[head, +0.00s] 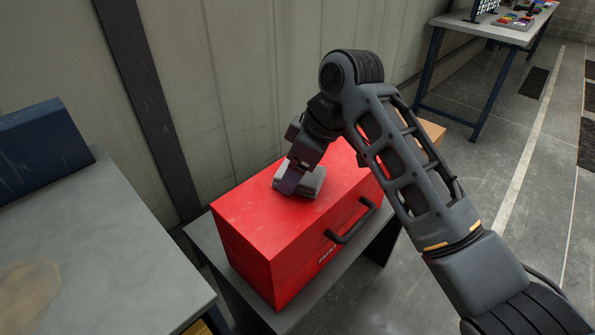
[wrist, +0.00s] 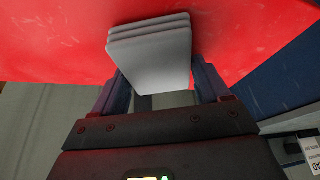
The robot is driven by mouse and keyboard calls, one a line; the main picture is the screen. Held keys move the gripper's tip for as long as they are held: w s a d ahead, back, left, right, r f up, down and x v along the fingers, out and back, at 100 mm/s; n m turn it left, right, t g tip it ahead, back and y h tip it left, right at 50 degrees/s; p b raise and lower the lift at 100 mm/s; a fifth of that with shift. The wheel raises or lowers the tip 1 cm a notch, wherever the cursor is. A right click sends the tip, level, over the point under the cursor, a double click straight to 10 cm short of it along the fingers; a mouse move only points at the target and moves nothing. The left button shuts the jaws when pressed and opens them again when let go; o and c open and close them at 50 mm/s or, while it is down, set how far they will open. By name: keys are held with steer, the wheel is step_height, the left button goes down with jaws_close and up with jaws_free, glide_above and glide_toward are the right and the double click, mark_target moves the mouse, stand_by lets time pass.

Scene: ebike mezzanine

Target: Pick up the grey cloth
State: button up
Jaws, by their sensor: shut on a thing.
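The grey cloth (head: 312,183) is a folded, layered pad on the top of a red toolbox (head: 245,218). It also shows in the wrist view (wrist: 152,62), with its stacked folds at the far edge. My gripper (head: 292,178) reaches down to the cloth from above. In the wrist view its two fingers (wrist: 158,88) stand on either side of the cloth and are shut on it. The near end of the cloth lies between the fingers. I cannot tell whether the cloth is clear of the toolbox lid.
The red toolbox has a black handle (head: 351,222) on its front and stands on a grey bench (head: 208,240). A grey table (head: 90,250) with a dark blue box (head: 40,145) is at left. A wall panel is close behind. A cardboard box (head: 432,134) sits behind my arm. Open floor lies right.

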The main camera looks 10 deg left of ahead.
steer(key=shift+r, duration=0.45)
step_height(320, 180, up, 2)
steer(key=shift+r, duration=0.25)
steer(key=s+d+r, duration=0.3)
steer(key=d+r, duration=0.4)
steer(key=d, duration=0.4)
steer(key=shift+d, duration=0.15)
steer(key=shift+w+r, duration=0.1)
